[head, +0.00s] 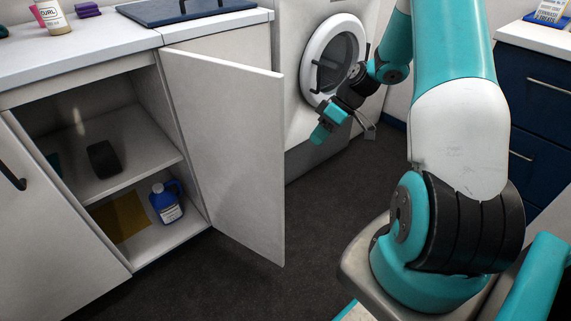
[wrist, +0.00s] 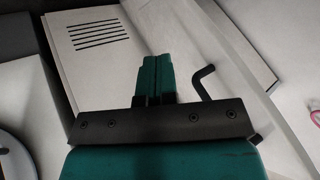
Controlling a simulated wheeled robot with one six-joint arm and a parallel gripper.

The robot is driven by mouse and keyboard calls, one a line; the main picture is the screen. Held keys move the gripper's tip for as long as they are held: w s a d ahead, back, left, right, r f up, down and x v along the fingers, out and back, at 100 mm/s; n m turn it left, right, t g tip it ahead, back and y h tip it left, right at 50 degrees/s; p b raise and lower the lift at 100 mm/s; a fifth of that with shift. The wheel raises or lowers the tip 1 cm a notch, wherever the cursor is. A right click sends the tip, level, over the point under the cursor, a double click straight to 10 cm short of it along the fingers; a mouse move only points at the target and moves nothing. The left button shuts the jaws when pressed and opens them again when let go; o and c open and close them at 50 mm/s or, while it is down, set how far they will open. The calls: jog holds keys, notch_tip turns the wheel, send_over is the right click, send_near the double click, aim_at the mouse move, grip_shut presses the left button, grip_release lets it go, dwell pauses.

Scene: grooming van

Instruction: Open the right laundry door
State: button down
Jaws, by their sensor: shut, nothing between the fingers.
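The right laundry door (head: 225,150) is a white cabinet panel. It stands swung well out from the cabinet, with its inner face in the head view. Its outer face and handle are hidden there. In the wrist view a black bar handle (wrist: 205,82) shows on a pale panel to the right of my fingers, partly hidden behind my gripper's dark mount. My gripper (head: 320,135) is to the right of the door, in front of the washer. In the wrist view the teal fingers (wrist: 158,75) are together and empty, apart from the handle in the picture.
The open cabinet holds a blue jug (head: 167,202) and a dark object (head: 102,159) on the upper shelf. The left door (head: 30,210) is closed. The washer (head: 333,60) stands behind my gripper. Navy drawers (head: 535,100) are at right. Dark floor is clear beyond the open door.

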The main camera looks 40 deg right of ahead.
jog(key=a+f+b, duration=0.2)
jog(key=a+f, duration=0.6)
jog(key=a, duration=0.1)
jog(key=shift+w+b, duration=0.25)
jog(key=shift+b, duration=0.1)
jog(key=shift+s, duration=0.1)
